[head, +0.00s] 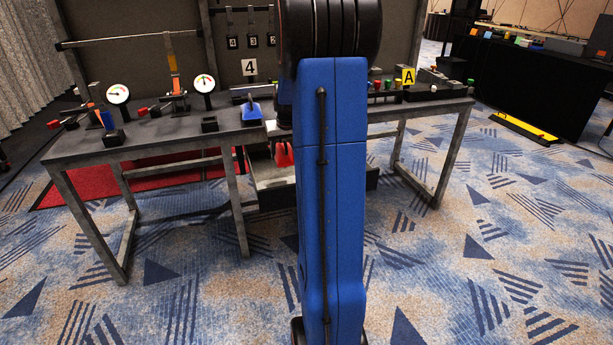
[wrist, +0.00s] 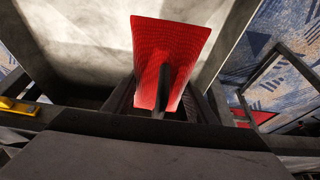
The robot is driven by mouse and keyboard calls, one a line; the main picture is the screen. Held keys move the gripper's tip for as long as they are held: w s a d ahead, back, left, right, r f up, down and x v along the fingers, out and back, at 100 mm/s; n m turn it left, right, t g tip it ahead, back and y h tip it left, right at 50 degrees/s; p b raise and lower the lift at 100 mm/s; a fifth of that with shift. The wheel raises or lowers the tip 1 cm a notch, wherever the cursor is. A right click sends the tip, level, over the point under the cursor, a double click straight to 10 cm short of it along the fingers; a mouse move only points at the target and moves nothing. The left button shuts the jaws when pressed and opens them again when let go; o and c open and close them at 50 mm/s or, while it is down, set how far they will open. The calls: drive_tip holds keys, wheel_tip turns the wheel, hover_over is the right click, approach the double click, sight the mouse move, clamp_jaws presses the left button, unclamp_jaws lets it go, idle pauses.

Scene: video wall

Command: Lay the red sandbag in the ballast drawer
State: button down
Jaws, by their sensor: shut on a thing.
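The red sandbag (wrist: 184,52) is pinched in my gripper (wrist: 158,102), which is shut on it. In the wrist view the bag flares out beyond the dark finger. It also shows in the head view (head: 284,155), left of my blue arm and just above the drawer. The ballast drawer (head: 268,184) is pulled out under the workbench. Its pale floor (wrist: 85,40) and dark side walls lie beyond the bag in the wrist view. My arm hides part of the drawer. I cannot tell whether the bag touches the floor.
The workbench (head: 170,137) carries gauges, levers, a blue-handled tool (head: 251,112) and a yellow "A" sign (head: 408,76). Its top edge and legs surround the drawer. A red mat (head: 110,181) lies behind. The patterned carpet in front is clear.

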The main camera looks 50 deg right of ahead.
drive_tip(key=shift+s+d+f, duration=0.1)
drive_tip(key=shift+d+f, duration=0.05)
drive_tip(key=shift+f, duration=4.9)
drive_tip(key=shift+f, duration=0.2)
drive_tip(key=c, duration=0.8)
unclamp_jaws()
drive_tip(key=shift+o, duration=0.2)
